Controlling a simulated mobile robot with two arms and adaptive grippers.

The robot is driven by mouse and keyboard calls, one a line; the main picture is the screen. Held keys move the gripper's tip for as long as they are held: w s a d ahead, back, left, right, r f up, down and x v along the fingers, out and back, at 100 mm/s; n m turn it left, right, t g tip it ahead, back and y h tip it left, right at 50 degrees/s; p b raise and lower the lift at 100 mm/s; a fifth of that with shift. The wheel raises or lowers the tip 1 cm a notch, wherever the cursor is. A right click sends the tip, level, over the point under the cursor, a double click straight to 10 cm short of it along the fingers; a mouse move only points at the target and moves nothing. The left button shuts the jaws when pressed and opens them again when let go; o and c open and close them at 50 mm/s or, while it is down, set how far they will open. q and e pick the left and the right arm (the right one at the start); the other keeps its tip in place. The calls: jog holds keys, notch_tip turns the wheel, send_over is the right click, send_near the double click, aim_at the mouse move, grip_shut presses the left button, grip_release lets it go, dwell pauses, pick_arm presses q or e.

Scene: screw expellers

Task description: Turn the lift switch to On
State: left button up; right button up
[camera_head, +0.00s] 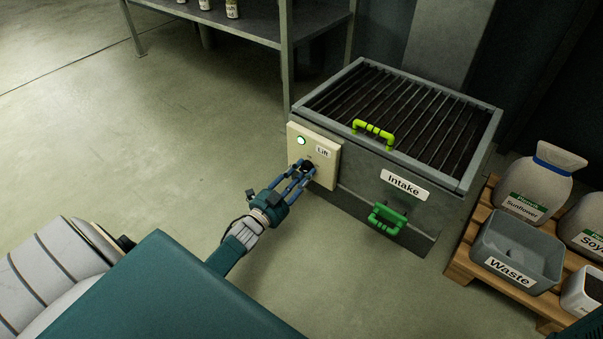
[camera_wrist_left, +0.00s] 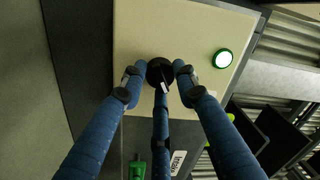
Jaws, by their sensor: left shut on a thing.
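The lift switch is a black round knob (camera_wrist_left: 160,72) on a cream panel (camera_head: 327,174) marked "Lift", fixed to the side of the grey intake box. My left gripper (camera_head: 304,168) is at the panel, with its fingers shut around the knob. In the left wrist view the fingers (camera_wrist_left: 160,80) close on the knob from both sides, with a third finger below. A white mark shows on the knob, pointing down and slightly right in that view. A round light (camera_head: 301,141) on the panel glows white-green; it also shows in the left wrist view (camera_wrist_left: 222,58). My right gripper is not in view.
The intake box (camera_head: 364,207) has a barred top, a lime handle (camera_head: 373,132) and a green handle (camera_head: 387,218). At right a wooden pallet (camera_head: 462,262) bears sacks and a grey "Waste" bin (camera_head: 515,252). A metal shelf (camera_head: 286,50) stands behind. Floor at left is clear.

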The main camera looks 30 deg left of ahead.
pick_arm(q)
jog(key=shift+d+r, duration=0.2)
jog(key=o, duration=1.1)
jog(key=shift+o, duration=0.2)
jog(key=shift+f, duration=0.1)
jog(key=shift+s+a, duration=0.1)
jog(key=shift+s, duration=0.3)
jog(key=s, duration=1.1)
jog(key=shift+a+f, duration=0.15)
jog(key=shift+f, duration=0.2)
